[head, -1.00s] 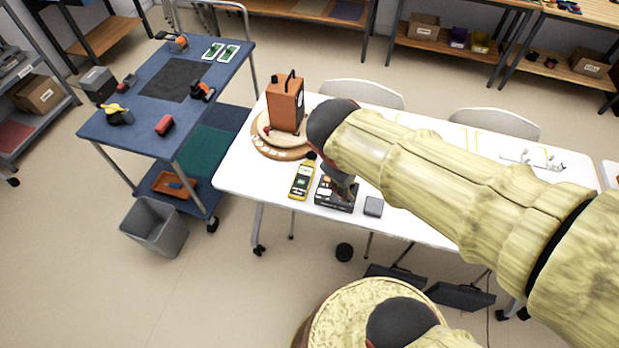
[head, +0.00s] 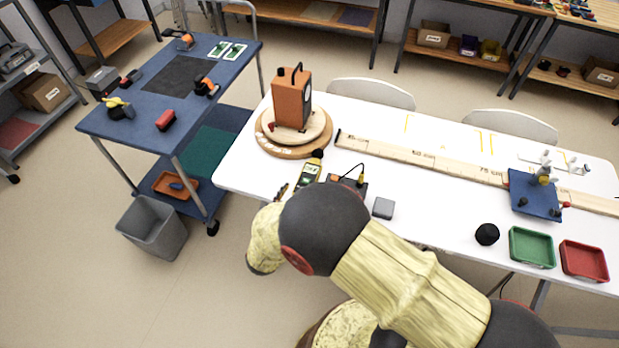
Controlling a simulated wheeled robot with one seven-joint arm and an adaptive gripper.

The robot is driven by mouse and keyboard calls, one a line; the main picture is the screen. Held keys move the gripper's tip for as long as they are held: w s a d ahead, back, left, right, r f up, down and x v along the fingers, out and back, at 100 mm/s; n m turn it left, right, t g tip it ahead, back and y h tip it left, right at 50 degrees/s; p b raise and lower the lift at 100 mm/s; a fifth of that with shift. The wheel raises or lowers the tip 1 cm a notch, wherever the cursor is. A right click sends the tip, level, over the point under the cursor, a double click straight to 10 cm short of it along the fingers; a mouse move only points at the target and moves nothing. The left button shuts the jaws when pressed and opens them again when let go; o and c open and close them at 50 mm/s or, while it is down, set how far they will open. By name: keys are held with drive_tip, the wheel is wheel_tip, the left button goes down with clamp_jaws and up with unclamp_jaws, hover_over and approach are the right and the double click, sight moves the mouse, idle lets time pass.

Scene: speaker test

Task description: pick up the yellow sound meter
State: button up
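The yellow sound meter (head: 309,173), with a dark round tip and a pale screen, lies on the white table near its left front part. Its lower end is hidden behind my arm. Only a small dark part of my gripper (head: 281,190) seems to show, just left of the meter at the table's front edge. The rest is hidden behind my wrist, so its opening cannot be seen. I cannot tell whether it touches the meter.
An orange speaker (head: 291,98) stands on a round wooden turntable (head: 282,149) behind the meter. A dark box with a cable (head: 350,184) is just right of the meter. A grey block (head: 383,208) lies further right. A long wooden ruler (head: 400,154) crosses the table.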

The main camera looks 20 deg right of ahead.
sight(308, 176)
drive_tip(key=b+x, duration=0.3)
drive_tip(key=x, duration=0.7)
drive_tip(key=shift+c, duration=0.4)
drive_tip(key=c, duration=1.1)
